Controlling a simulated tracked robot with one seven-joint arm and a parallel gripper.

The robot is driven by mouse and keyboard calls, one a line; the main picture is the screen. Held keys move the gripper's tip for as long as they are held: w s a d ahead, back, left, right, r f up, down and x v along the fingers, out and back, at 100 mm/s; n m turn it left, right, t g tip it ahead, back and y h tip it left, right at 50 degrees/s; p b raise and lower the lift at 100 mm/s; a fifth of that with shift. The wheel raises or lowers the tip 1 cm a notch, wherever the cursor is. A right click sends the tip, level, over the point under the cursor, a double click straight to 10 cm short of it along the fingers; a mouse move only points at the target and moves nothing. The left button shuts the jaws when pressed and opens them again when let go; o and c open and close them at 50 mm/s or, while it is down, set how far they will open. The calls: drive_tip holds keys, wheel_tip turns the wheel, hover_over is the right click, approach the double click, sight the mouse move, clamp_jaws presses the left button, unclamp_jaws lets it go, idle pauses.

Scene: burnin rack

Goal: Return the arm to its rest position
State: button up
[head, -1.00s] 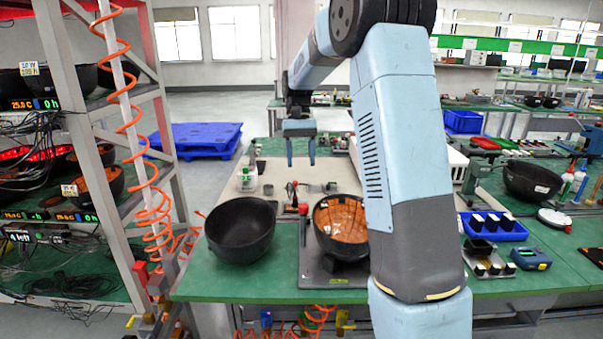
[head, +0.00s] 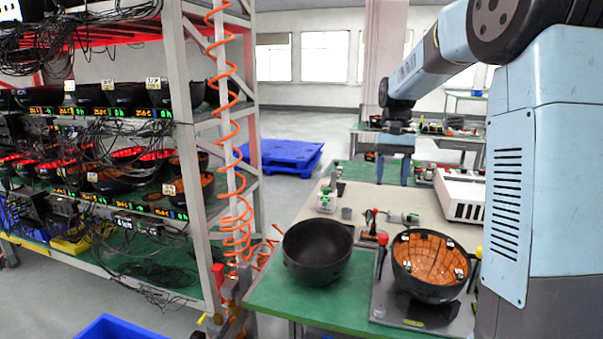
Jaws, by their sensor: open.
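My gripper (head: 392,172) hangs from my raised arm at the right of the head view, pointing down over the far part of the workbench. Its two fingers are apart and nothing shows between them. A black bowl (head: 317,252) stands on the green bench near its left corner. A second bowl with an orange patterned inside (head: 431,262) sits on a grey plate (head: 388,305) to its right. Both bowls are nearer to me than the gripper and apart from it.
A rack (head: 188,150) with several bowls, displays and cables fills the left. A coiled orange hose (head: 228,150) hangs at its edge. A blue pallet (head: 280,154) lies on the floor behind. A white box (head: 462,195) stands on the bench right of my gripper. A blue bin (head: 118,327) shows at the bottom.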

drive_tip(key=s+a+r+t, duration=0.1)
drive_tip(key=s+r+t, duration=0.35)
drive_tip(key=s, duration=1.05)
drive_tip(key=s+f+n+t, duration=0.1)
drive_tip(key=s+t, duration=0.3)
drive_tip(key=s, duration=1)
drive_tip(key=shift+f+n+h, duration=0.3)
drive_tip(key=shift+f+n, duration=0.1)
drive_tip(key=shift+f, duration=0.45)
drive_tip(key=shift+s+a, duration=0.1)
drive_tip(key=shift+c, duration=1.3)
drive_tip(key=shift+a, duration=0.1)
